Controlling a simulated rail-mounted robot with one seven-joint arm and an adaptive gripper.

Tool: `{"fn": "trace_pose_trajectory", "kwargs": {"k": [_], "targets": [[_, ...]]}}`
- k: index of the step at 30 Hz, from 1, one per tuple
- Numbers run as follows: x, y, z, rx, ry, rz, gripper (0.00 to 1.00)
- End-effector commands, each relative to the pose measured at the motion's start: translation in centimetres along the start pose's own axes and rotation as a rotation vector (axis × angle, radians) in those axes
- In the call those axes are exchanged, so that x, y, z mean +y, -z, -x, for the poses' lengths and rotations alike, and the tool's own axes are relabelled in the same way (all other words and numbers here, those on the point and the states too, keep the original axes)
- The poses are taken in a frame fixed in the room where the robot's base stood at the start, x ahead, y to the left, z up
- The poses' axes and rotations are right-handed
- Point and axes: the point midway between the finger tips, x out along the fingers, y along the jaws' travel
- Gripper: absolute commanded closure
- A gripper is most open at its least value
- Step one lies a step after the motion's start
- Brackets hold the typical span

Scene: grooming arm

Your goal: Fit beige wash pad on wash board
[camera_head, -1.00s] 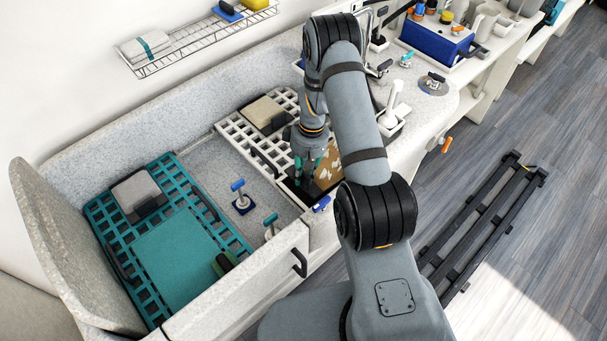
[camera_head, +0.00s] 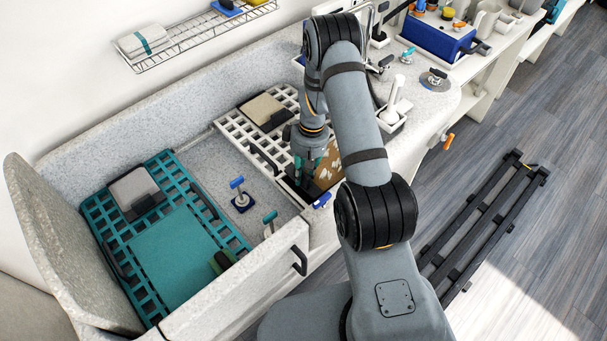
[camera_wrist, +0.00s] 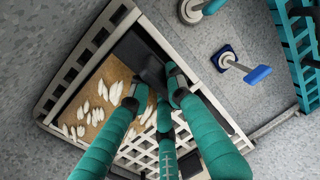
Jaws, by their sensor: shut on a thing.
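A plain beige pad (camera_head: 262,110) with dark edging lies on the white grid board (camera_head: 232,126) in the basin. A brown pad with white marks (camera_head: 328,170) lies at the near right end of that board, partly hidden by my arm. It also shows in the wrist view (camera_wrist: 93,103), inside the white frame beside a dark strip. My gripper (camera_head: 300,180) reaches down at this pad's left side. In the wrist view its teal fingers (camera_wrist: 158,86) are shut on a black handle (camera_wrist: 148,62) beside the patterned pad. I cannot tell whether the handle is lifted.
A teal grid board (camera_head: 108,222) with a grey pad (camera_head: 134,190) and a flat teal sheet (camera_head: 180,258) fills the left end. Two tap-like fittings, one with a blue top (camera_head: 238,184), stand between the boards. The basin's front wall (camera_head: 245,290) is close to my arm.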

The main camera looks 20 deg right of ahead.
Motion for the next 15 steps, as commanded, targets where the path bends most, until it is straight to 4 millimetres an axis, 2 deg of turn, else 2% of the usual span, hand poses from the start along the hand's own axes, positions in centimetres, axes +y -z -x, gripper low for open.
{"fn": "trace_pose_trajectory", "kwargs": {"k": [15], "targets": [[-0.1,-0.1,-1.0,-0.007,-0.042,0.0,1.0]]}}
